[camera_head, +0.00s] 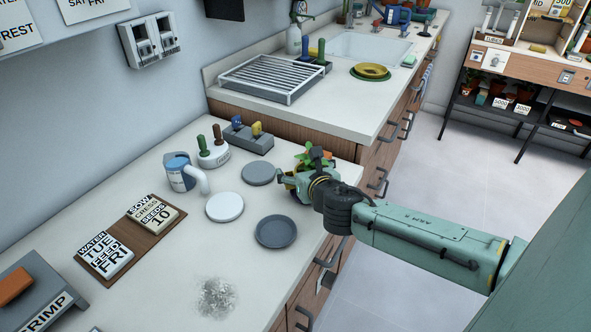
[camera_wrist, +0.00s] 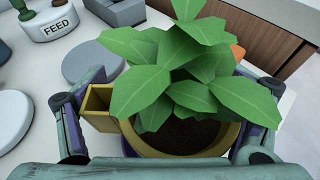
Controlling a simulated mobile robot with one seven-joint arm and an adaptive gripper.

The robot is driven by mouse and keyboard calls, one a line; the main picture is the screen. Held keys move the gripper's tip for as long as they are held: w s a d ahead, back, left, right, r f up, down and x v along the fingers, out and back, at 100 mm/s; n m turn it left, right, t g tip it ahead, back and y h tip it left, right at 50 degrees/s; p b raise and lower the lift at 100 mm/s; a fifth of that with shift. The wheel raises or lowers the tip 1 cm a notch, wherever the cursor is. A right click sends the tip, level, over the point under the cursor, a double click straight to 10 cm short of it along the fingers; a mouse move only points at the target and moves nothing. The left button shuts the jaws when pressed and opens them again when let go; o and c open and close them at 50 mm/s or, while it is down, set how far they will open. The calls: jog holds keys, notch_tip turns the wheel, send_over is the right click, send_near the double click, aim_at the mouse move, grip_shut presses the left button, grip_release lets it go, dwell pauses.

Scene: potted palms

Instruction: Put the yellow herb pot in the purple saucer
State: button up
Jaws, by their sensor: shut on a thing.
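The yellow herb pot (camera_wrist: 190,140) is between the fingers of my gripper (camera_wrist: 168,135), which is shut on it. Broad green leaves and dark soil fill its top, and a square yellow spout or handle juts from its left side. In the head view the pot (camera_head: 301,183) is at the counter's right edge, partly hidden by my gripper (camera_head: 300,184). Purple edges (camera_wrist: 128,148) show beside and below the pot in the wrist view; I cannot tell whether they are a saucer or finger parts. No saucer is clearly purple. The pot's base is hidden.
A grey saucer (camera_head: 258,173), a white saucer (camera_head: 225,206) and a dark grey saucer (camera_head: 276,231) lie empty left of the pot. The counter's front middle is mostly clear, with a silvery patch (camera_head: 216,297).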

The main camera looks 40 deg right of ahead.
jog(key=shift+s+r, duration=0.2)
jog(key=o, duration=1.1)
jog(key=shift+f, duration=0.1)
